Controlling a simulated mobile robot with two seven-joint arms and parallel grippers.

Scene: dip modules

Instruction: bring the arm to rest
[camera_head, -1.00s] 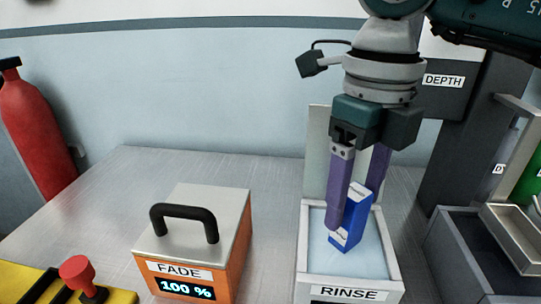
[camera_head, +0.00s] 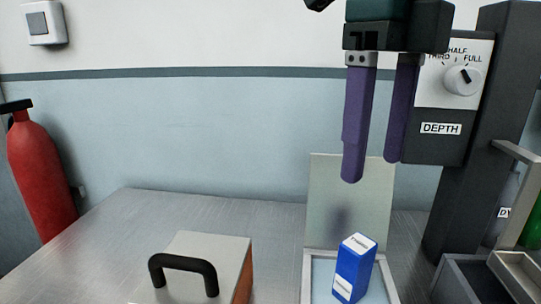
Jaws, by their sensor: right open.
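My right gripper (camera_head: 372,172) is open and empty, with its two purple fingers pointing down. It is raised above the rinse tray, in front of the upright pale panel (camera_head: 347,205) at the tray's back. A blue block (camera_head: 354,268) with white labels stands in the white-rimmed rinse tray (camera_head: 307,278), below and apart from the fingers. The tray's front is cut off by the bottom edge of the head view. My left gripper is not in view.
A box with a black handle (camera_head: 183,262) stands at the lower left. A dark column with a depth dial (camera_head: 462,80) stands at the right, close to the gripper. Grey trays (camera_head: 470,280) are at the lower right. A red extinguisher (camera_head: 40,170) is at the far left. The counter's left is clear.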

